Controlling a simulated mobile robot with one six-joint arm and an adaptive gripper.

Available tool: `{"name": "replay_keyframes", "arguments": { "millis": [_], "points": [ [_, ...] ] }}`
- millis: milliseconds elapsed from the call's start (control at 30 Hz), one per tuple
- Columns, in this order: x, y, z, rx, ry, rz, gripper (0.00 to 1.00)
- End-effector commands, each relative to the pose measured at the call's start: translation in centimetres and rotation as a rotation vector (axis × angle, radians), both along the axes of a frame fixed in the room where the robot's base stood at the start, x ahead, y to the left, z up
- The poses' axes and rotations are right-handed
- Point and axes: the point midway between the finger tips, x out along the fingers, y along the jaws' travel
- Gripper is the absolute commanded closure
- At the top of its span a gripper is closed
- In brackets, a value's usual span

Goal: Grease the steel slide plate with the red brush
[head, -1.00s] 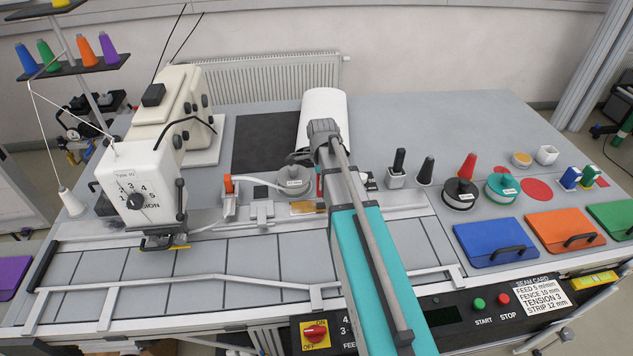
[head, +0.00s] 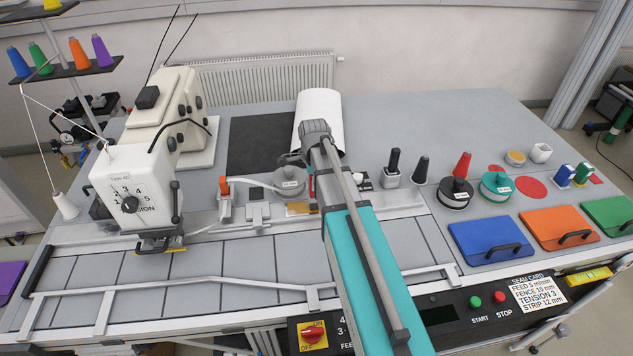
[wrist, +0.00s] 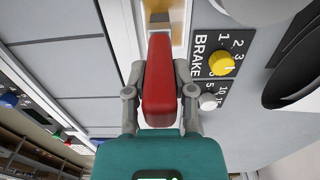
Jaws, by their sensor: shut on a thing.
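The red brush (wrist: 160,85) is held between the two grey fingers of my gripper (wrist: 160,75) in the wrist view. A sliver of red shows beside my arm in the head view (head: 312,187). A brass-coloured strip (wrist: 178,25) between pale metal edges lies by the brush's far end; it also shows in the head view (head: 298,208). I cannot tell which surface is the steel slide plate, or whether the brush touches anything.
The brake panel with a yellow knob (wrist: 222,63) is close right of my gripper. The sewing machine (head: 135,190) is at left. Spools, cones and coloured lidded bins (head: 490,240) are at right. The back right table is clear.

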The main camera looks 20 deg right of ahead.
Motion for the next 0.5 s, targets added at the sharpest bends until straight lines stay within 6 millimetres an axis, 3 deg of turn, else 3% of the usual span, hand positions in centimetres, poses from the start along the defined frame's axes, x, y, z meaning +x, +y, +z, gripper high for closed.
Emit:
{"name": "replay_keyframes", "arguments": {
  "millis": [500],
  "points": [
    [0.5,2.5,-0.1,0.0,0.0,-0.001,1.0]
  ]
}}
